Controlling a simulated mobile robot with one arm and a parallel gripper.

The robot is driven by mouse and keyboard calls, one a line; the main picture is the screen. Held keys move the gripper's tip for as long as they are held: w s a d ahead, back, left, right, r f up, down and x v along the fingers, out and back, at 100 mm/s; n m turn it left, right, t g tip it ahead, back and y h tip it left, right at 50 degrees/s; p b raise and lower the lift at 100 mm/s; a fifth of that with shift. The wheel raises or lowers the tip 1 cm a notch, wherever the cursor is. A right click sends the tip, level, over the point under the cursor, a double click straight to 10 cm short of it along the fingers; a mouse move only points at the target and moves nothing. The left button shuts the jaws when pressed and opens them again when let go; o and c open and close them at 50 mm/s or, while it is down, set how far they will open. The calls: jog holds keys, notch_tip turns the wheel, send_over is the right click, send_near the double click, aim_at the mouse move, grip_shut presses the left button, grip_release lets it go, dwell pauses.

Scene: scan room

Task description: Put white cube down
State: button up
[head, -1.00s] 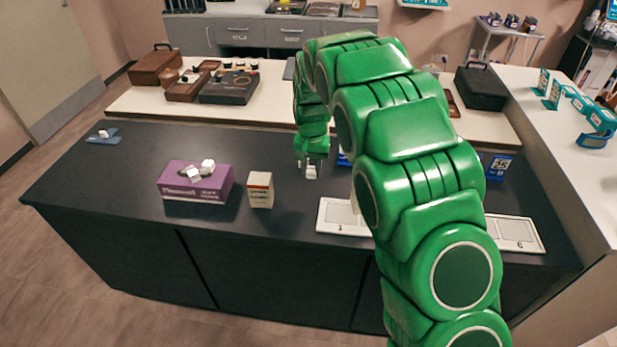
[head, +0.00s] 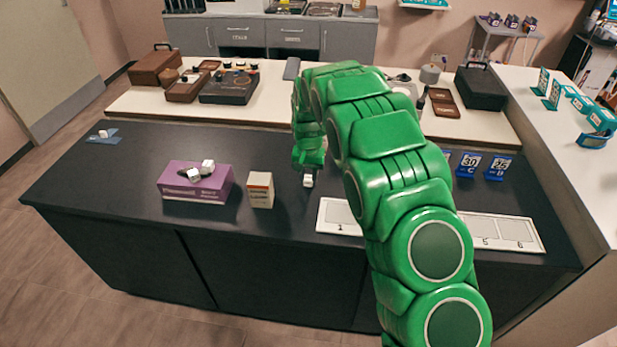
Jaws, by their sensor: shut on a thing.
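A small white cube (head: 308,181) shows at the end of my green arm in the head view. My gripper (head: 308,174) is shut on it and points down, with the fingers small and partly hidden by the arm. The cube is close over the dark counter (head: 130,180); I cannot tell whether it touches the top. It is right of a small white and orange box (head: 260,190) and behind the left end of a white numbered tray (head: 338,217). My arm hides the middle of the tray.
A purple box (head: 210,190) carries white cubes (head: 208,166) and a dark item. Another white cube (head: 103,134) sits on a blue pad at the far left. Blue number stands (head: 468,164) are at the right. The counter's left middle is clear.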

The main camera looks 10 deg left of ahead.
jog(key=shift+f, duration=0.3)
jog(key=o, duration=1)
jog(key=shift+r, duration=0.1)
